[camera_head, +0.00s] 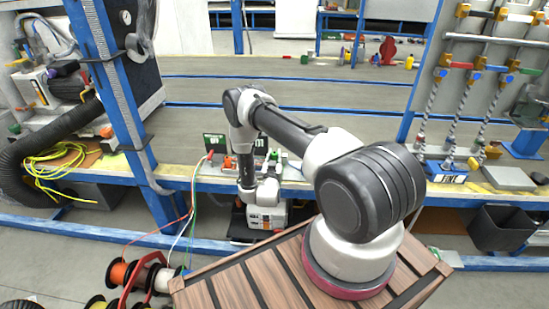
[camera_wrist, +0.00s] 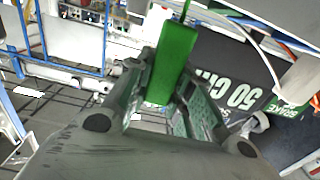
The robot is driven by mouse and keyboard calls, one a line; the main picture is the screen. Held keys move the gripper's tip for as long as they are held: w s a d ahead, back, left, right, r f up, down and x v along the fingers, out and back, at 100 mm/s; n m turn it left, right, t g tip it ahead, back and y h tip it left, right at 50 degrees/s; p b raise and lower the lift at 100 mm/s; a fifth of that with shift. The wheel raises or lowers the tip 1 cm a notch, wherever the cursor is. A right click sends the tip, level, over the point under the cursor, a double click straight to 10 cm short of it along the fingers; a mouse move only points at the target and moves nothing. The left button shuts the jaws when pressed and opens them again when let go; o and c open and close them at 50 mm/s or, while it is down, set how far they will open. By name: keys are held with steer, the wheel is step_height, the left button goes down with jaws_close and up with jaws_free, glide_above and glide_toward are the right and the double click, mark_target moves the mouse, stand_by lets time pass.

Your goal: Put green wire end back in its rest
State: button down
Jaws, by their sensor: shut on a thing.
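The green wire end (camera_wrist: 173,62) is a bright green block, held upright and slightly tilted between the fingers of my gripper (camera_wrist: 168,85) in the wrist view. A thin green wire leaves its top. In the head view my wrist hangs over the near edge of the workbench, beside the small coloured parts; the fingers are hard to make out there. The rest for the green end cannot be told apart clearly in either view.
A dark board with white "50 CM" lettering (camera_wrist: 232,92) lies right of the fingers in the wrist view, with orange, white and blue wires above it. In the head view, wire spools (camera_head: 135,275) stand on the floor and a blue post (camera_head: 130,120) rises left of the arm.

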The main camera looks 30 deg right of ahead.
steer(key=shift+f, duration=0.45)
steer(key=shift+f, duration=0.3)
steer(key=shift+f, duration=1.25)
steer(key=c, duration=1.2)
jaws_free()
steer(key=v, duration=1.2)
steer(key=shift+f, duration=0.15)
